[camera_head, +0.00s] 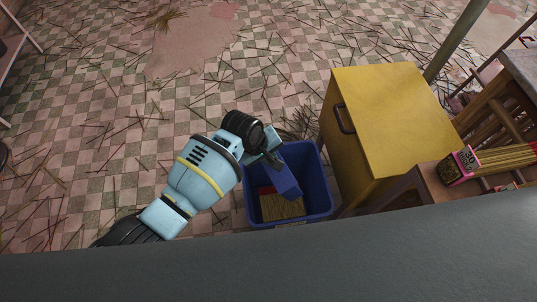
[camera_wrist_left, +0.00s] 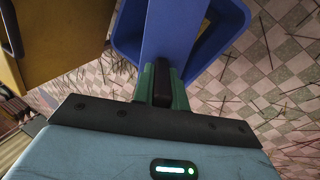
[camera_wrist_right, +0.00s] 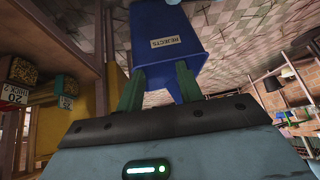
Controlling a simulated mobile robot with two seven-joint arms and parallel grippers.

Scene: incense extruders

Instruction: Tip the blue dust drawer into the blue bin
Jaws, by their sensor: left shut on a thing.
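The blue dust drawer (camera_head: 285,182) hangs over the blue bin (camera_head: 325,192) in the head view, tilted, with its long side sloping down into the bin's opening. My left gripper (camera_head: 274,160) is shut on the drawer's dark handle (camera_wrist_left: 162,82). The drawer (camera_wrist_left: 172,30) extends away from the fingers in the left wrist view, with the bin (camera_wrist_left: 230,30) behind it. Whether dust is left in the drawer is hidden. My right gripper (camera_wrist_right: 157,85) is open and empty, its fingers apart in front of the bin (camera_wrist_right: 165,55), whose label reads REJECTS.
A yellow cabinet (camera_head: 385,115) with a dark handle stands right of the bin. Tan sticks (camera_head: 283,207) and something red lie in the bin. A boxed bundle of sticks (camera_head: 462,165) lies at the right. Loose sticks litter the checkered floor. A grey surface (camera_head: 270,270) crosses the front.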

